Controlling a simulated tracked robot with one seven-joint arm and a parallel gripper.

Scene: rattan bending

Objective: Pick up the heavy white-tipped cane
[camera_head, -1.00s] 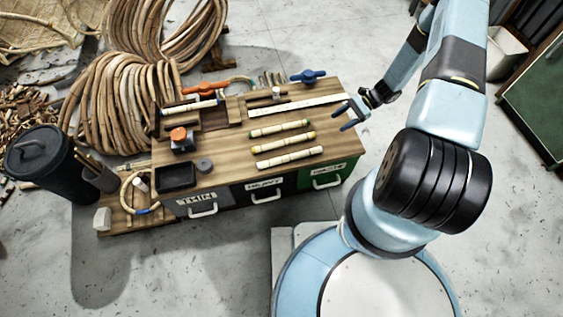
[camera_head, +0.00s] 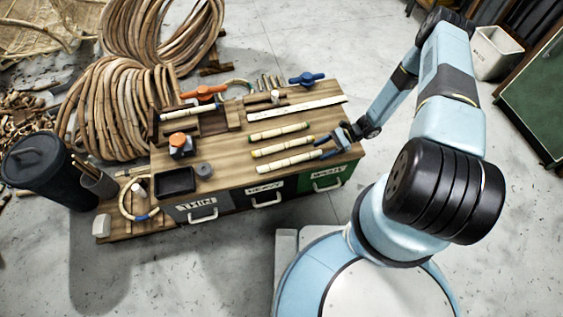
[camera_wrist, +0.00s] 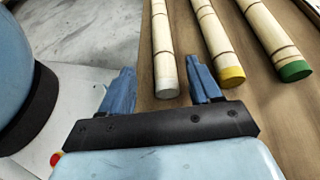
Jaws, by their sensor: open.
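The white-tipped cane (camera_head: 286,162) lies nearest the front edge on the bench top, in a row with a yellow-tipped cane (camera_head: 282,146) and a green-tipped cane (camera_head: 278,132). My gripper (camera_head: 335,146) is open at the right ends of these canes. In the wrist view, the white-tipped cane (camera_wrist: 164,45) shows between the two blue fingers of my gripper (camera_wrist: 158,70), its white end closer to the right finger. The yellow-tipped cane (camera_wrist: 218,45) lies just right of it. I cannot tell how high the fingers are above the bench.
The wooden bench (camera_head: 225,176) has labelled drawers in front. A white ruler (camera_head: 297,108) lies behind the canes. A black tray (camera_head: 175,181) and an orange-topped block (camera_head: 180,145) stand at left. A blue-handled tool (camera_head: 307,78) lies at the back. Rattan coils (camera_head: 115,105) are beyond.

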